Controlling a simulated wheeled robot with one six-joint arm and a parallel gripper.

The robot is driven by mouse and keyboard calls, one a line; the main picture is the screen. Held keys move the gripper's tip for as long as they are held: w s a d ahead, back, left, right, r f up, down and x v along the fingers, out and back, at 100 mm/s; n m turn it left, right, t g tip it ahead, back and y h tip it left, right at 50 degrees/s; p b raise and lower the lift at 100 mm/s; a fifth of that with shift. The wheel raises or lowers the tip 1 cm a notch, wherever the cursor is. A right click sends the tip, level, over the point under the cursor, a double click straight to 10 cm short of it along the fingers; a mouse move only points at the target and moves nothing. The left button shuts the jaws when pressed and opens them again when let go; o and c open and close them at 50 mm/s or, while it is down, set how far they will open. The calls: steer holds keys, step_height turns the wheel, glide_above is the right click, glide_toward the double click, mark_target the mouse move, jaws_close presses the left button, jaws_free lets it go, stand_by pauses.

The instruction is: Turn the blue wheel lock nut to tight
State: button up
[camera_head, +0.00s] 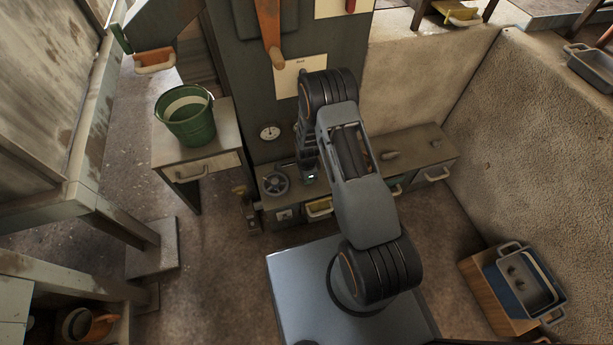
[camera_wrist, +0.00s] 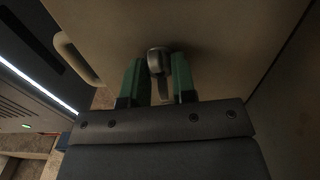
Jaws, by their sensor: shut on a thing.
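In the wrist view my gripper (camera_wrist: 157,85) has its two green fingers on either side of a small grey metal piece (camera_wrist: 157,62), shut on it. The piece has a rounded top and a narrow part hanging down between the fingers. It sits against a beige surface (camera_wrist: 225,45). I cannot tell for sure that it is the lock nut. No blue wheel is clearly visible. In the head view my arm reaches to the low bench by the dark panel, and the arm hides most of the gripper's contact. A grey spoked handwheel (camera_head: 275,183) is left of my wrist.
A low bench (camera_head: 425,151) with drawers runs along the wall. A round gauge (camera_head: 269,132) is on the dark panel. A green bucket (camera_head: 187,120) stands on a side table at left. A crate with grey pans (camera_head: 525,280) is at lower right. A pale handle (camera_wrist: 75,57) is left of my fingers.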

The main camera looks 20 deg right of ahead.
stand_by(0.4)
steer(key=o, duration=0.9)
step_height(320, 180, up, 14)
steer(key=p, duration=0.5)
steer(key=shift+f, duration=0.1)
